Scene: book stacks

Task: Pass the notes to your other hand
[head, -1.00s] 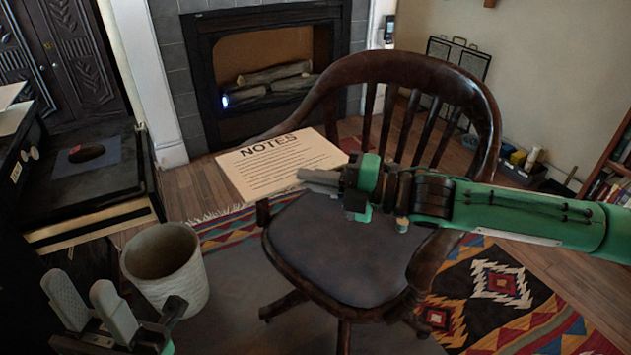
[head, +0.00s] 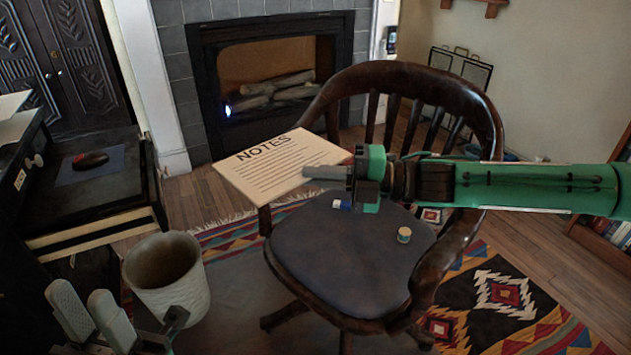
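The notes (head: 270,166) are a flat cream sheet or pad headed "NOTES" with printed lines, held in the air above the chair's front left. My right gripper (head: 322,177), on the green arm from the right, is shut on the right edge of the notes. My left gripper (head: 88,312) is at the lower left, its two grey fingers apart with nothing between them. It is well below and left of the notes, in front of the white bin.
A wooden chair (head: 340,262) stands in the middle, with a small round item (head: 403,235) on its seat. A white bin (head: 168,275) is beside my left gripper. A black desk (head: 95,200) with a mouse (head: 90,160) is at the left. A fireplace (head: 268,85) is behind.

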